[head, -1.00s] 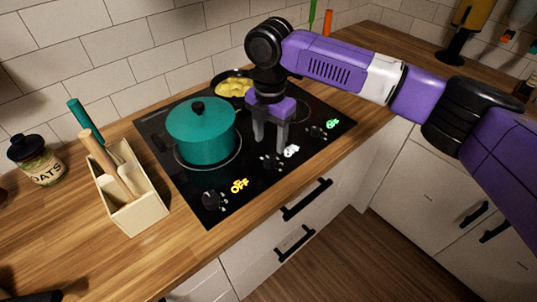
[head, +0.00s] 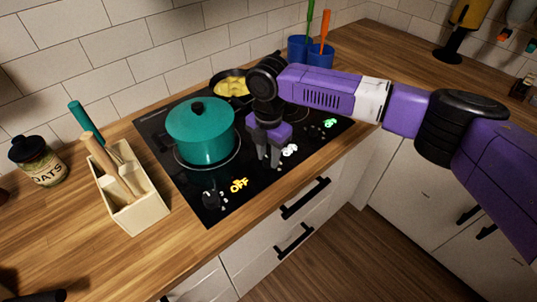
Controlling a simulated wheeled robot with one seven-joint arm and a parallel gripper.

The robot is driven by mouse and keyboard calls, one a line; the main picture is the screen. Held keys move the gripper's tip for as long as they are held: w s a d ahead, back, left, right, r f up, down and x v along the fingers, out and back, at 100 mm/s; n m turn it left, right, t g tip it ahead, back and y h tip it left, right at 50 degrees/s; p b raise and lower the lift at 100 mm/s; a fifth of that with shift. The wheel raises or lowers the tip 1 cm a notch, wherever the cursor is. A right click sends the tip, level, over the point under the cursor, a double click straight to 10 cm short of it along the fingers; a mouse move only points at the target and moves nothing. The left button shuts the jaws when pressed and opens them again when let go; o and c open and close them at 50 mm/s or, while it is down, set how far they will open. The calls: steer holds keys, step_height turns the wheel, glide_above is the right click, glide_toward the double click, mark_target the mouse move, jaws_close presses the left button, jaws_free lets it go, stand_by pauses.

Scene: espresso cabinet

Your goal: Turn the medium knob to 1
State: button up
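The black stovetop (head: 185,185) has a row of three knobs along its front edge. The left knob (head: 211,198) has a yellow OFF label beside it. The middle knob is mostly hidden by my gripper's fingers, with a white label (head: 290,151) to its right. The right knob (head: 312,133) has a green label (head: 331,123). My gripper (head: 269,162) points down with its fingertips at the middle knob. A narrow gap shows between the fingers, but I cannot tell whether they press on the knob.
A teal lidded pot (head: 205,135) stands on the stovetop just left of my gripper. A pan with yellow food (head: 232,87) is behind it. A utensil box (head: 135,200) stands left of the stovetop. Blue cups (head: 320,57) stand at the back.

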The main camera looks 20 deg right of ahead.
jaws_close()
steer(key=m+p, duration=0.3)
steer(key=m, duration=0.1)
steer(key=shift+s+r, duration=0.1)
steer(key=shift+r, duration=0.05)
steer(key=shift+m+p, duration=0.95)
steer(key=shift+m, duration=1.05)
steer(key=o, duration=0.7)
jaws_free()
